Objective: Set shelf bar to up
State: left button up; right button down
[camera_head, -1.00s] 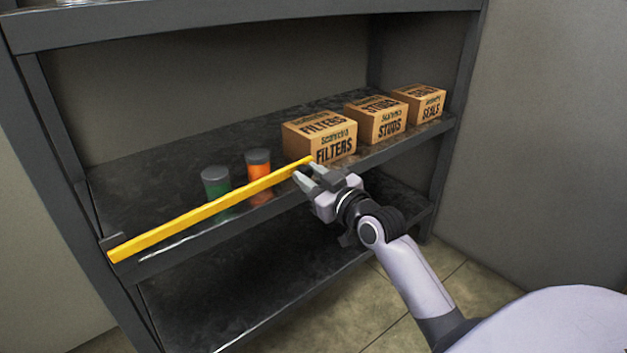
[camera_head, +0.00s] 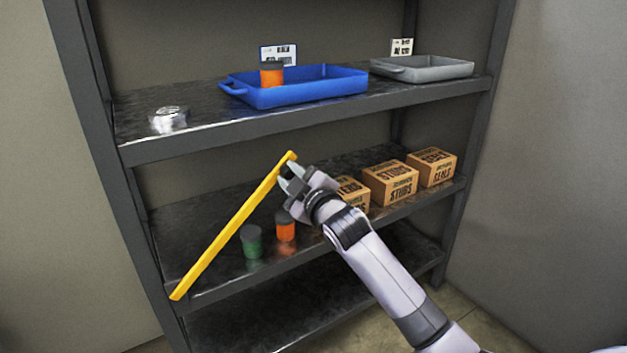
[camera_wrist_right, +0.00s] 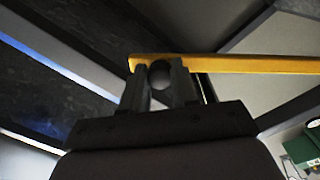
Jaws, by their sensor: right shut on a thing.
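The yellow shelf bar (camera_head: 232,228) slants up to the right in the head view, its lower end at the left post of the middle shelf. My right gripper (camera_head: 288,177) is shut on the bar near its raised free end. In the right wrist view the bar (camera_wrist_right: 250,64) runs across the top of the fingers (camera_wrist_right: 160,80). The middle shelf (camera_head: 310,248) lies behind the bar. My left gripper is in neither view.
On the middle shelf stand a green jar (camera_head: 251,242), an orange jar (camera_head: 285,228) and cartons (camera_head: 391,182). The upper shelf (camera_head: 200,138) holds a silver tin (camera_head: 169,119), a blue tray (camera_head: 305,90) with an orange jar (camera_head: 271,73), and a grey tray (camera_head: 425,69).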

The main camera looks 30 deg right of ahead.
jog(key=shift+s+a+r+n+p, duration=0.25)
jog(key=shift+a+r+n+p, duration=1.5)
jog(key=shift+a, duration=1.55)
jog(key=shift+s+a+r+n+p, duration=0.3)
jog(key=shift+a+r+n+p, duration=0.7)
jog(key=shift+a+r, duration=1.8)
jog(key=shift+s+a+r+n+p, duration=0.25)
jog(key=shift+a+r+n+p, duration=1.15)
jog(key=shift+a, duration=2.4)
jog(key=shift+r+m, duration=0.15)
jog(key=shift+m, duration=0.1)
jog(key=c, duration=0.8)
grip_release()
jog(key=shift+c, duration=0.2)
jog(key=s, duration=0.7)
jog(key=shift+d+f, duration=0.25)
jog(key=shift+d, duration=0.05)
